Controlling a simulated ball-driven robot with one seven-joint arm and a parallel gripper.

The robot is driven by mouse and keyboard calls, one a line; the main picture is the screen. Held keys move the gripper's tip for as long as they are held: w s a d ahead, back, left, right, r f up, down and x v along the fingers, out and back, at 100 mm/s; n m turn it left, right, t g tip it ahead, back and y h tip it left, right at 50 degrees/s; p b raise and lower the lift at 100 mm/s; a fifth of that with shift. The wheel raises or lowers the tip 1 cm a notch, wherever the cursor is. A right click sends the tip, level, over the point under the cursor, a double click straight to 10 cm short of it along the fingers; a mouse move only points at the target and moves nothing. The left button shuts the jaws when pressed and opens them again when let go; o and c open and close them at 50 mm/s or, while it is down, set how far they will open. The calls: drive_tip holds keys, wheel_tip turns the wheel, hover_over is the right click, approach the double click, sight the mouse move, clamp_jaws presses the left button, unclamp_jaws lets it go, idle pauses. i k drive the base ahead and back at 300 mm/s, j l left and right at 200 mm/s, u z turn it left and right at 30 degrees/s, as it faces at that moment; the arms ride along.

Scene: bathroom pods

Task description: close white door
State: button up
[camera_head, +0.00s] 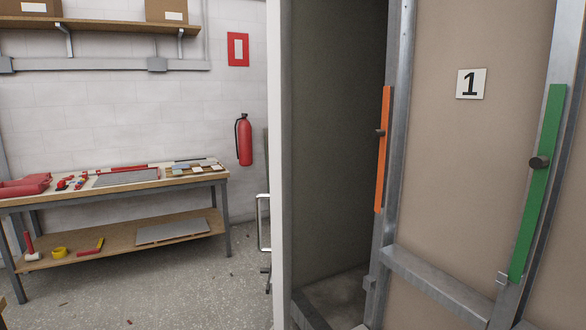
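The white door (278,165) shows as a tall narrow white strip left of the dark pod opening (337,150). It is seen nearly edge-on and stands open, with the opening uncovered. A silver bar handle (263,222) shows at the left side of the strip, at mid to low height. Most of the door's face is hidden by this angle. My gripper is not in this view.
Right of the opening is a beige wall panel (455,170) with a number 1 sign (471,84), an orange strip (383,150) and a green strip (538,185). A workbench (120,185) with tools stands at left. Grey floor (170,290) is open before it.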

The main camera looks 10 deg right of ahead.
sight(280, 12)
drive_tip(key=i+j+z, duration=0.1)
drive_tip(key=i+j, duration=0.35)
drive_tip(key=j, duration=0.2)
drive_tip(key=i+j+z, duration=0.25)
drive_tip(key=i+j, duration=0.2)
drive_tip(key=j, duration=0.25)
drive_tip(key=i+j, duration=0.2)
drive_tip(key=j, duration=0.2)
drive_tip(key=z, duration=0.05)
